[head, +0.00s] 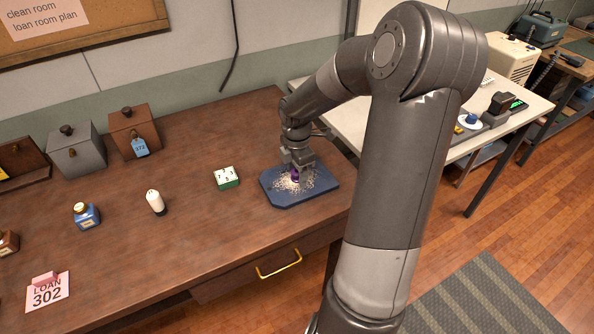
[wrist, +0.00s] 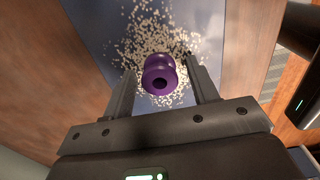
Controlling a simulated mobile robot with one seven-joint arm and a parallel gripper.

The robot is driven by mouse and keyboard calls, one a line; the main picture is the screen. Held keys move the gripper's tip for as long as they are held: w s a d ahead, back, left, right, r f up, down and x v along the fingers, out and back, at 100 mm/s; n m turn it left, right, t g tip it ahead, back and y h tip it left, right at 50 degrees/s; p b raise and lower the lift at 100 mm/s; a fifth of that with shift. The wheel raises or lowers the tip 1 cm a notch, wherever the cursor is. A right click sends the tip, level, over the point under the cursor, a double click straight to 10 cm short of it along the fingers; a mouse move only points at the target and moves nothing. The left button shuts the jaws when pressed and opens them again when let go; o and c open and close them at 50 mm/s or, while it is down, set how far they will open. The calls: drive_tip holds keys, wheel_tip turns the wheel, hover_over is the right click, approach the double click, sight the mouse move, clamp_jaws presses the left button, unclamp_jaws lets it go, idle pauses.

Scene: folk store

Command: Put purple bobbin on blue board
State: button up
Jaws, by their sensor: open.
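The purple bobbin (wrist: 160,75) is upright on the blue board (wrist: 92,18), among scattered pale grains, in the wrist view. A gap shows between the bobbin and each finger. The bobbin's base is hidden from above.
The brown desk (head: 200,235) has clear room in front of the board.

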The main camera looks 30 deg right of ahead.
sight(297, 179)
drive_tip(key=shift+r, duration=0.15)
wheel_tip(297, 179, up, 11)
drive_tip(key=s+a+r+m+t, duration=0.2)
drive_tip(key=s+a+r+m, duration=0.3)
drive_tip(key=s+a+m, duration=0.3)
drive_tip(key=s+a+r+m+t, duration=0.3)
drive_tip(key=s+a+r+m, duration=0.2)
drive_tip(key=s, duration=0.8)
drive_tip(key=a+m, duration=0.3)
drive_tip(key=m, duration=0.2)
drive_tip(key=shift+t, duration=0.3)
